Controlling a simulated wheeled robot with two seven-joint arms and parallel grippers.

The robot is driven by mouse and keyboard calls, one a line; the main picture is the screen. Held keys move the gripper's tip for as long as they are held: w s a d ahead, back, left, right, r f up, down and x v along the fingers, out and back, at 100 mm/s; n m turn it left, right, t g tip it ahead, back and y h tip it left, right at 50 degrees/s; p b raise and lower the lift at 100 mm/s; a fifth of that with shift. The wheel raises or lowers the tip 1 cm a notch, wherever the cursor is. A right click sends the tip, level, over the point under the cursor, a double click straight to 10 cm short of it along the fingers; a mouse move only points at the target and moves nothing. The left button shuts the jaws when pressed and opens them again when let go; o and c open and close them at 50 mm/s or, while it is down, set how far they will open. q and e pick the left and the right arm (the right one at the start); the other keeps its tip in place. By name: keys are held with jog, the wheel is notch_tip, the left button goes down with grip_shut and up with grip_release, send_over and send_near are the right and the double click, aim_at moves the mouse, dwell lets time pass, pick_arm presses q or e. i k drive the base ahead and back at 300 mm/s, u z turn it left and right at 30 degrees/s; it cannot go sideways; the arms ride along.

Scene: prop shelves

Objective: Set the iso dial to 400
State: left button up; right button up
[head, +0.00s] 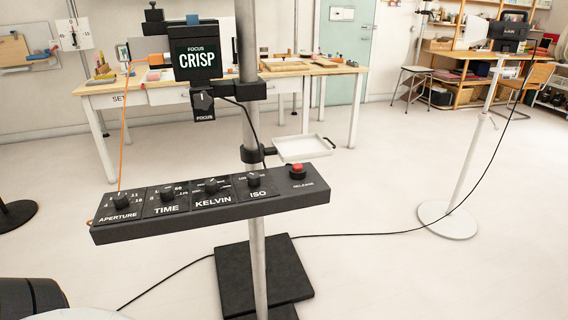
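The ISO dial (253,181) is a small black knob on the sloped face of a long dark control panel (225,207). It is the rightmost of the dials, above the white word ISO. Small white numbers surround it, but they and the knob's pointer are too small to read surely. The panel is fixed to an upright grey pole (256,225). Nothing touches the ISO dial. Neither my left gripper nor my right gripper is in view.
Left of ISO are the KELVIN dial (211,186), TIME dial (166,195) and APERTURE dial (121,201). A red release button (298,168) is at right. A screen reading CRISP (197,60) and a white tray (303,148) are on the pole. Cables cross the floor.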

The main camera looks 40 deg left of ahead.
aim_at(253, 178)
jog(key=i, duration=0.15)
jog(key=u, duration=1.3)
